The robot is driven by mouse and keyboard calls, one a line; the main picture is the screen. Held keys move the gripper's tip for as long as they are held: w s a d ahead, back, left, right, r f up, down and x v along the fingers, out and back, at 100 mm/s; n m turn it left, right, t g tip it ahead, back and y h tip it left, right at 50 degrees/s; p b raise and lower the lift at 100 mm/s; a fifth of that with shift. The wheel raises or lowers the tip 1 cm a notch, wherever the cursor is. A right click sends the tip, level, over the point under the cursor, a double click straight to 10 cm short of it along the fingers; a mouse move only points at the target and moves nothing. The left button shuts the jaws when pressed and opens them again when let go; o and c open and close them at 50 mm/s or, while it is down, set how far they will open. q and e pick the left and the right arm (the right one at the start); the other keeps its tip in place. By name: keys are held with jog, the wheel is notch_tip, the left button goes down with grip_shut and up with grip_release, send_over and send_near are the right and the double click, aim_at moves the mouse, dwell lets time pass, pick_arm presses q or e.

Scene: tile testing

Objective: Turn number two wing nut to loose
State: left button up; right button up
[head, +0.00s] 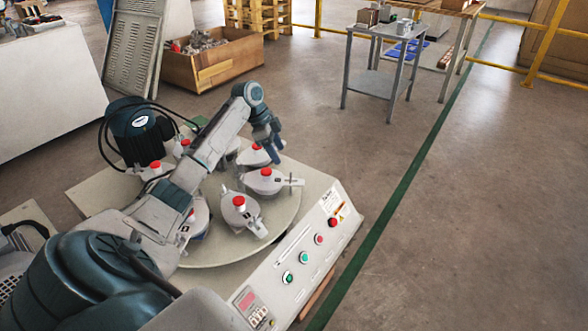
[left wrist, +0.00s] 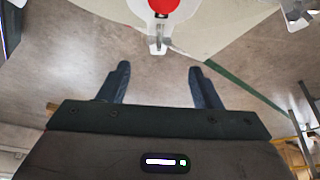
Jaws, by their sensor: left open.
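Several pale clamp holders with red knobs stand in a ring on a round plate (head: 222,257). One holder (head: 266,186) at the right of the ring has a small metal wing nut (head: 297,182) on its outer end. The front holder (head: 240,214) has another wing nut (head: 257,229). Numbers on them are too small to read. My left gripper (head: 277,158) is open and empty above the right rear edge of the plate. In the left wrist view, a wing nut (left wrist: 158,42) below a red knob (left wrist: 163,6) lies ahead of my spread fingers (left wrist: 159,68), apart from them. My right gripper is not seen.
A dark motor (head: 136,130) with cables stands behind the plate on the left. A sloping control panel (head: 318,240) with coloured buttons borders the front right. A wooden crate (head: 212,62) and a grey table (head: 380,85) stand farther back. The floor to the right is clear.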

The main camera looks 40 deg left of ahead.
aim_at(291, 178)
pick_arm(q)
jog(key=b+x, duration=0.3)
jog(key=x, duration=0.6)
jog(key=shift+d+f, duration=0.15)
jog(key=shift+f, duration=0.2)
jog(key=c, duration=1)
